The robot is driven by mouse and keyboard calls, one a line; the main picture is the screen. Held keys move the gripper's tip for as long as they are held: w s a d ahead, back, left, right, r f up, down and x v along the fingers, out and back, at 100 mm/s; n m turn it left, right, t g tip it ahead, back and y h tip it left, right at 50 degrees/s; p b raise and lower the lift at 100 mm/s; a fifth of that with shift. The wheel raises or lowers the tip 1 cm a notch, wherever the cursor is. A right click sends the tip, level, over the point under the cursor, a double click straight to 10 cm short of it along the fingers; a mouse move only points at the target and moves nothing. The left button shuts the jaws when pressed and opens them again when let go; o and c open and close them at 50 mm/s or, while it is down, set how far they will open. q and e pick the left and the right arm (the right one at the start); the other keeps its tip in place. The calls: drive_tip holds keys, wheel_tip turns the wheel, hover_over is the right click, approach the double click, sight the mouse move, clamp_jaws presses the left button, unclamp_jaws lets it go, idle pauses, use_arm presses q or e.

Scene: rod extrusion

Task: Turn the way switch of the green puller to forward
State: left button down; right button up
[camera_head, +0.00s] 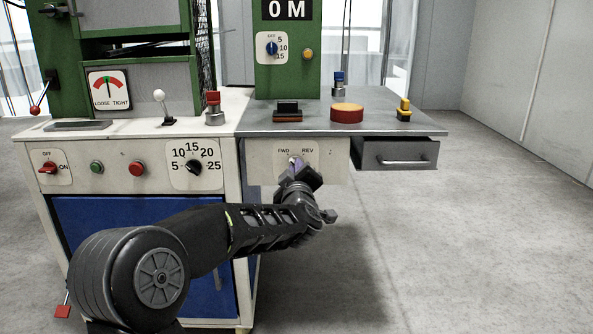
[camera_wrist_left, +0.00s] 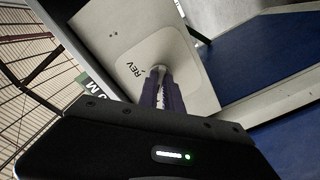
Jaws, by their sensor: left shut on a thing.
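The way switch (camera_head: 294,161) sits on a white plate marked FWD and REV (camera_head: 309,157), on the front panel below the green puller (camera_head: 286,58). My left gripper (camera_head: 297,172) is at the switch from below and in front, shut on its lever. In the left wrist view the purple-grey fingers (camera_wrist_left: 162,92) close around the switch (camera_wrist_left: 157,72), with REV readable beside it on the plate (camera_wrist_left: 130,52). The fingers hide most of the lever, so I cannot tell which way it points. My right gripper is not in view.
A half-open grey drawer (camera_head: 394,154) juts out just right of the switch panel. A red round button (camera_head: 346,113) and a yellow switch (camera_head: 404,108) stand on the grey top. The left cabinet carries a knob (camera_head: 194,167) marked 5 to 25. The floor at right is clear.

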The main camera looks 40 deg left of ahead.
use_arm(q)
drive_tip(key=shift+f, duration=0.1)
drive_tip(key=c, duration=1.5)
unclamp_jaws()
drive_tip(key=shift+s+d, duration=0.1)
drive_tip(key=p+v, duration=0.2)
drive_tip(key=v, duration=0.5)
drive_tip(key=shift+s+d, duration=0.2)
drive_tip(key=shift+s, duration=0.05)
